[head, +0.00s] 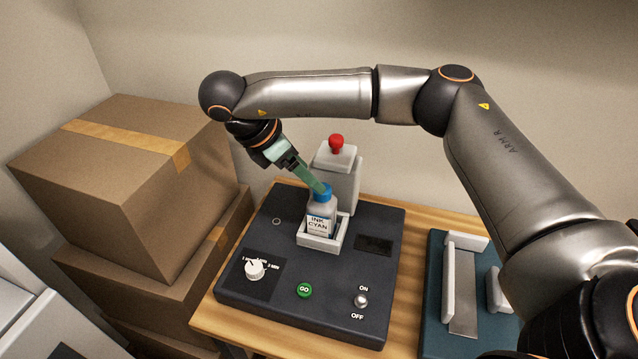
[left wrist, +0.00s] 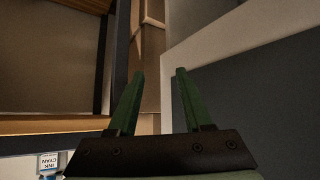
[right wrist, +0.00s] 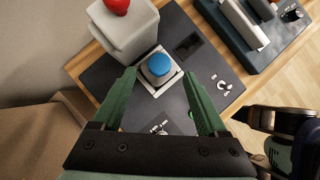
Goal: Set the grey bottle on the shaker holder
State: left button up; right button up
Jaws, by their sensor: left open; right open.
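The grey bottle (head: 320,214) has a blue cap and an "INK CYAN" label. It stands upright in the white square shaker holder (head: 325,245) on the dark machine. In the right wrist view its blue cap (right wrist: 158,65) lies between and just beyond the fingertips. My right gripper (head: 320,189) is open at the cap, with green fingers; the head view does not show whether they touch it. My left gripper (left wrist: 153,70) is open and empty, seen only in its own wrist view. A small inverted "INK CYAN" label (left wrist: 49,161) shows at that view's lower left.
The dark machine (head: 230,291) has a dial, a green GO button and an on/off switch. A grey block with a red knob (head: 337,144) stands behind the holder. A teal press (head: 437,335) is at right, and stacked cardboard boxes (head: 120,180) at left.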

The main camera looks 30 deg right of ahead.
jog(key=shift+v, duration=2.4)
jog(key=shift+s, duration=0.1)
